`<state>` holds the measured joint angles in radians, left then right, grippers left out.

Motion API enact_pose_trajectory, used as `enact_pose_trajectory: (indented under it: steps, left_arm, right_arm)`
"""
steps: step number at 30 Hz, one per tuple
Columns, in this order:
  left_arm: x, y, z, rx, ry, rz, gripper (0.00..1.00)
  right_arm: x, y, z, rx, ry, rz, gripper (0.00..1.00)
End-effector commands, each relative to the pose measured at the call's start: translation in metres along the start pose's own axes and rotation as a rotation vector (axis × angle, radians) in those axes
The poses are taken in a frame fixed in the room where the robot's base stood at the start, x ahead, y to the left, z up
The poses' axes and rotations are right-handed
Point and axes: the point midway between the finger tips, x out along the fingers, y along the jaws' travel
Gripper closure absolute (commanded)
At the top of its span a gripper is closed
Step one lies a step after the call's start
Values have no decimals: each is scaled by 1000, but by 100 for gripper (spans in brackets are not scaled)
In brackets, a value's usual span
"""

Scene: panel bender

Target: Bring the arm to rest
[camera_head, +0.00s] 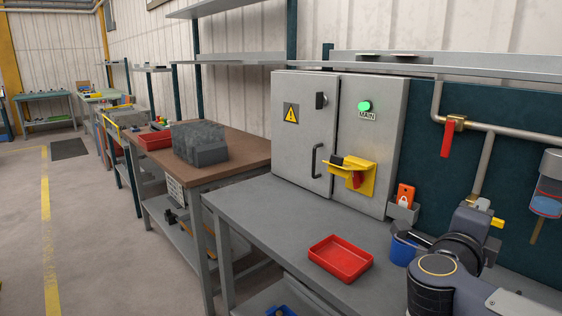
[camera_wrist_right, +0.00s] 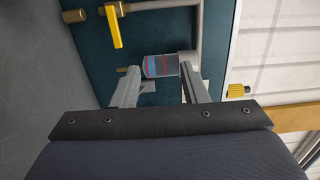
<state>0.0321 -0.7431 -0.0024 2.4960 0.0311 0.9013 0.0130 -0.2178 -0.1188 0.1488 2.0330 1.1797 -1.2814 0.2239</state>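My right arm (camera_head: 445,275) shows at the lower right of the head view, in front of the bench's back panel. In the right wrist view, my right gripper (camera_wrist_right: 160,78) has its two grey fingers spread apart with nothing held between them. A clear bowl with blue and red marks (camera_wrist_right: 160,66) shows beyond the gap between the fingers. The right fingertips are not clearly seen in the head view. My left arm and gripper are in neither view.
A grey bench carries a red tray (camera_head: 341,258) and a grey cabinet (camera_head: 310,130) with a yellow lockout bracket (camera_head: 352,172). A blue cup (camera_head: 403,249) and a pipe with a red-handled valve (camera_head: 447,138) are near my right arm. Open floor lies left.

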Motion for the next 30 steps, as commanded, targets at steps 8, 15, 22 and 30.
enact_pose_trajectory:
  steps: [8, 15, 22, 30]
  left_arm:
    - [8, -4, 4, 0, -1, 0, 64]
    - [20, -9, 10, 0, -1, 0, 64]
    - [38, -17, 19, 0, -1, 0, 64]
    - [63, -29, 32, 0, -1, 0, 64]
  right_arm:
    - [-2, 4, 13, -51, -147, -45, 60]
    - [-16, 16, 34, -157, -373, -106, 60]
    - [-61, 63, 56, -396, -722, -162, 60]
    - [-158, 202, 37, -893, -1243, -72, 60]
